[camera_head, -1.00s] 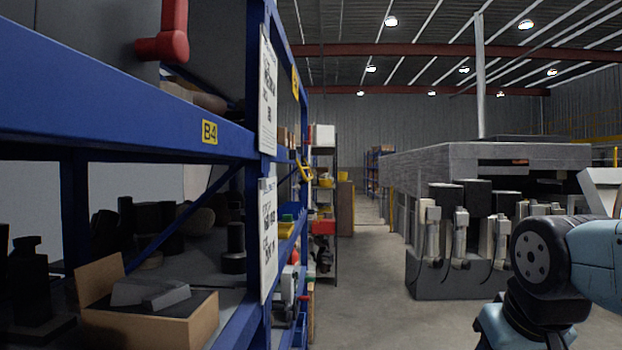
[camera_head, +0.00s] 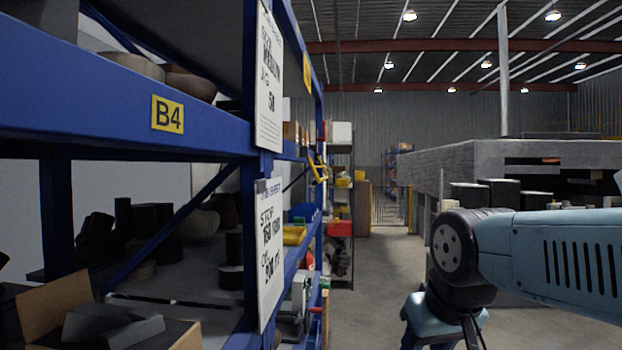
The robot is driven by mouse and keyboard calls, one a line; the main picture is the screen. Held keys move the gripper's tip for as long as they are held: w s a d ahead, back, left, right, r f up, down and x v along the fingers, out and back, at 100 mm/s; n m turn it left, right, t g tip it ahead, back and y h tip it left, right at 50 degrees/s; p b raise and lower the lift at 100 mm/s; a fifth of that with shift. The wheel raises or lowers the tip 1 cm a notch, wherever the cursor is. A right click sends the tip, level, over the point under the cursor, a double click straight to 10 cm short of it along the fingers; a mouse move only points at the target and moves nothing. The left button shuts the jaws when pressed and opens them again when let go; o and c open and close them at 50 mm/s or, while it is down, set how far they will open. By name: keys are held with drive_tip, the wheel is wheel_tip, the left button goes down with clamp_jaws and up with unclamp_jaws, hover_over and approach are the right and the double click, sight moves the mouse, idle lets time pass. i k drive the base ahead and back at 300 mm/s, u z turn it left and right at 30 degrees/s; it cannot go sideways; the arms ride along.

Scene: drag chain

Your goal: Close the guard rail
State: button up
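A guard rail cannot be made out for certain. Far down the aisle, a thin barred barrier (camera_head: 388,210) stands across the floor beside a yellow post (camera_head: 409,208). It is too small to tell whether this is the guard rail, or whether it is open or shut. My light blue arm reaches in from the right edge to a black round joint, then bends down out of the bottom of the picture. My gripper cannot be made out, and the barrier is far beyond the arm.
A blue shelving rack (camera_head: 110,105) with a B4 label fills the left side close by. An open cardboard box (camera_head: 55,295) sits on its lower shelf. A large grey machine (camera_head: 470,165) stands at the right behind my arm. The concrete aisle (camera_head: 375,270) between them is clear.

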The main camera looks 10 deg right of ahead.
sight(313, 170)
drive_tip(key=z, duration=0.45)
drive_tip(key=i, duration=0.75)
drive_tip(key=z, duration=0.55)
drive_tip(key=i, duration=1.45)
drive_tip(key=u, duration=0.65)
